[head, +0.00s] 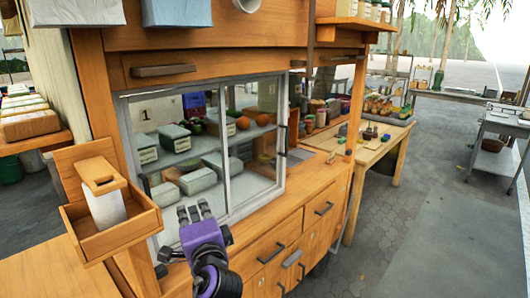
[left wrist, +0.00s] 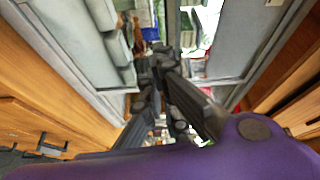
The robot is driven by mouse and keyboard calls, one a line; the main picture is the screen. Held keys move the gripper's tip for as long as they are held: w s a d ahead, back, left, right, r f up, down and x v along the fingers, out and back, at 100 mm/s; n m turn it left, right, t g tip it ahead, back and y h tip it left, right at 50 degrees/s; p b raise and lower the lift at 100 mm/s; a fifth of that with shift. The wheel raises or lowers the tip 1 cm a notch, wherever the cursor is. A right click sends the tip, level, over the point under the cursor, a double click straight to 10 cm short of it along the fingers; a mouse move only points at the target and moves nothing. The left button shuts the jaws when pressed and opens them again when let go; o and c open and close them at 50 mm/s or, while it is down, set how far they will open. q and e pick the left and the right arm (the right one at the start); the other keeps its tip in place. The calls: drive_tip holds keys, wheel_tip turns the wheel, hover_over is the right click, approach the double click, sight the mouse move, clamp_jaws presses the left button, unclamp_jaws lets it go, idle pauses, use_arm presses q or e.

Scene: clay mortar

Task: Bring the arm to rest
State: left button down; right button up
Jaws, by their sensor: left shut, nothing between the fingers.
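My left gripper (head: 194,213) shows at the lower middle of the head view, at the end of my purple and black arm. It is in front of the lower left part of the glass-fronted wooden cabinet (head: 262,215). In the left wrist view its dark fingers (left wrist: 160,65) are together with nothing between them. The cabinet's glass window (head: 205,150) is behind it, with wrapped packages and round fruit visible inside. I cannot tell how far the fingers are from the glass. My right gripper is not in view.
A wooden box with a white-papered holder (head: 140,222) stands left of the gripper. Drawers with dark handles (head: 324,208) line the cabinet front. A wooden table (head: 388,142) with jars and produce stands beyond. Paved floor (head: 430,210) on the right is open.

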use_arm(q)
drive_tip(key=d+f+n+h, duration=0.2)
drive_tip(key=d+f+h, duration=0.4)
drive_tip(key=f, duration=0.3)
drive_tip(key=s+d+f+n+g+h+p, duration=0.1)
drive_tip(key=s+f+n+g+h, duration=0.15)
drive_tip(key=s+f, duration=0.9)
drive_tip(key=s+a+f+n+g, duration=0.1)
drive_tip(key=s+f+n, duration=0.1)
drive_tip(key=s+f, duration=0.4)
drive_tip(key=s+a+f+n+g, duration=0.1)
drive_tip(key=s+f, duration=0.5)
drive_tip(key=s, duration=0.8)
drive_tip(key=s+a+f+n+g+p, duration=0.1)
drive_tip(key=s+f+n+g, duration=0.1)
drive_tip(key=s+f, duration=0.5)
drive_tip(key=s+n, duration=0.1)
drive_tip(key=s, duration=0.1)
drive_tip(key=shift+s+a+g+h, duration=0.25)
drive_tip(key=shift+s+g+h, duration=0.1)
drive_tip(key=shift+s, duration=0.05)
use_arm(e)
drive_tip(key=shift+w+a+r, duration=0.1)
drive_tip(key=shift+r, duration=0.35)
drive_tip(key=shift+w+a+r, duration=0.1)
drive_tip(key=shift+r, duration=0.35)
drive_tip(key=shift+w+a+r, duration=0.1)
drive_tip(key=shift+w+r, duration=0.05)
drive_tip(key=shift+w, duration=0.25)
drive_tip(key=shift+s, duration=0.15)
